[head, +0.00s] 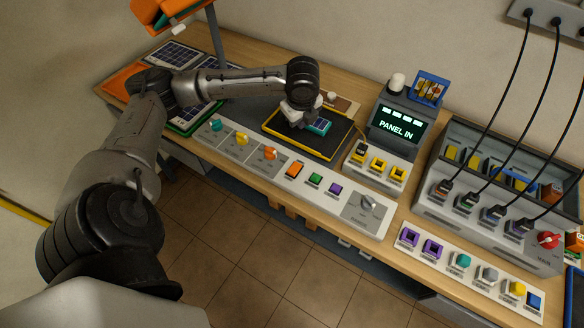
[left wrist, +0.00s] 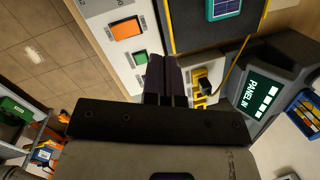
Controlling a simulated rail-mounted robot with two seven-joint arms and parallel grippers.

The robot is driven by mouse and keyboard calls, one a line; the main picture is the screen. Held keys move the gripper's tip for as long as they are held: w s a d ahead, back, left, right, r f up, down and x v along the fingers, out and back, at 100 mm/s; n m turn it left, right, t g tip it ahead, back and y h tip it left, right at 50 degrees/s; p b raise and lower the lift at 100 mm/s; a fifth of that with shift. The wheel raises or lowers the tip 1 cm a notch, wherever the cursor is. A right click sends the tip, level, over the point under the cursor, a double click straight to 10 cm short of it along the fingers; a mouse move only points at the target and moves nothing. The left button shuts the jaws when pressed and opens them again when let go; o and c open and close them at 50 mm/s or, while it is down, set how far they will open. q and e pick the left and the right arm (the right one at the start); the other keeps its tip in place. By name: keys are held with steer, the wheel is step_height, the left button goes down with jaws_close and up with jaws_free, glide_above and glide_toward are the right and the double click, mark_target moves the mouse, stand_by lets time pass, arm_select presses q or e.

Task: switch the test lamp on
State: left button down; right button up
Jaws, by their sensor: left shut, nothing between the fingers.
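A dark tester (head: 400,128) with a lit screen reading "PANEL IN" stands at the back of the bench, and a white dome that may be the lamp (head: 397,82) sits on top, looking unlit. The screen also shows in the left wrist view (left wrist: 262,92). My right gripper is not in view.
A small teal panel (head: 320,126) lies on the yellow-edged dark tray (head: 335,145). Yellow sockets (head: 378,163) with a yellow cable stand in front of the tester. A grey box (head: 480,215) with black cables and a red knob (head: 549,240) is at the right.

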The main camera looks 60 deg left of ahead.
arm_select(q)
steer(key=shift+s+d+f+m+g+h, duration=0.15)
steer(key=shift+s+d+m+g+h, duration=0.35)
steer(key=shift+m, duration=1.75)
steer(key=shift+s+d+f+m+g+h, duration=0.15)
steer(key=shift+s+d+m+g+h, duration=0.25)
steer(key=shift+m, duration=1.8)
steer(key=shift+s+d+f+m+g+h, duration=0.15)
steer(key=shift+s+d+m+g+h, duration=0.35)
steer(key=shift+m, duration=1.75)
steer(key=b, duration=0.2)
glide_toward(292, 172)
steer(key=f, duration=0.3)
steer(key=s+f, duration=0.1)
steer(key=f, duration=0.1)
steer(key=shift+d+f, duration=0.1)
steer(key=shift+f, duration=0.1)
steer(key=shift+s+d+f, duration=0.1)
steer(key=shift+s+f, duration=0.05)
steer(key=shift+f, duration=0.85)
